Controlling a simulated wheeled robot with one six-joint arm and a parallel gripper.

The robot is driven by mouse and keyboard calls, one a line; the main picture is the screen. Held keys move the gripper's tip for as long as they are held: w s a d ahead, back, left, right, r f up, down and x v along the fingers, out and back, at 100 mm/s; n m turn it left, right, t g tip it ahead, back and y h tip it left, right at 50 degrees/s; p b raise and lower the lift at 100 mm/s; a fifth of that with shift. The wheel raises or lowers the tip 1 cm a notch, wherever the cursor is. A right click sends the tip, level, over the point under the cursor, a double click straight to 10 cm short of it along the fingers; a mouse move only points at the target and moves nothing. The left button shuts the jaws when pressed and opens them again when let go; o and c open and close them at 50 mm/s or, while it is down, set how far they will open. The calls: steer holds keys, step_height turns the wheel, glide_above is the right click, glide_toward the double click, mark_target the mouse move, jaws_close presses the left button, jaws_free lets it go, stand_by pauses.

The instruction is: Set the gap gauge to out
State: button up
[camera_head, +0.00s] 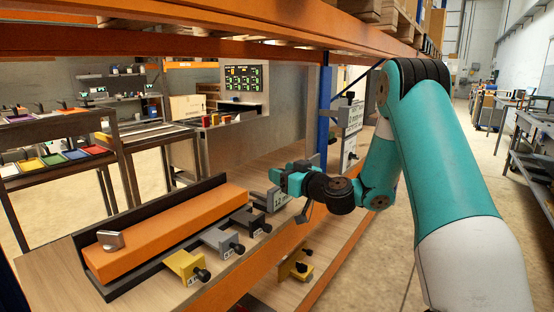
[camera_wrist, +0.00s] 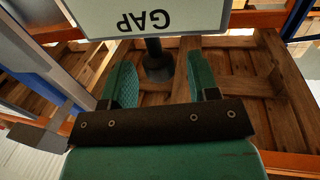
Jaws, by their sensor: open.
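A white plate marked GAP (camera_wrist: 150,17) shows upside down at the top of the wrist view. A dark round knob on a short stem (camera_wrist: 157,62) is below it, between the two green fingers of my gripper (camera_wrist: 162,78). The fingers are apart, and I cannot tell whether they touch the knob. In the head view my gripper (camera_head: 275,178) is at the far end of the orange bar, close to a grey labelled block (camera_head: 277,200). I cannot tell which part in the head view is the GAP plate.
A dark channel (camera_head: 152,198) holds the orange bar (camera_head: 165,232) on the wooden bench. Yellow (camera_head: 183,264) and grey (camera_head: 217,240) labelled blocks with black knobs line its front. A blue post (camera_head: 325,110) with signs and an orange beam (camera_head: 200,42) bound the space.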

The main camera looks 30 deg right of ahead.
steer(key=shift+w+a+p, duration=0.15)
steer(key=shift+w+p, duration=0.1)
steer(key=shift+w, duration=0.55)
steer(key=shift+w+a+p, duration=0.1)
steer(key=shift+w+p, duration=0.1)
steer(key=shift+w, duration=0.55)
steer(key=shift+c, duration=0.3)
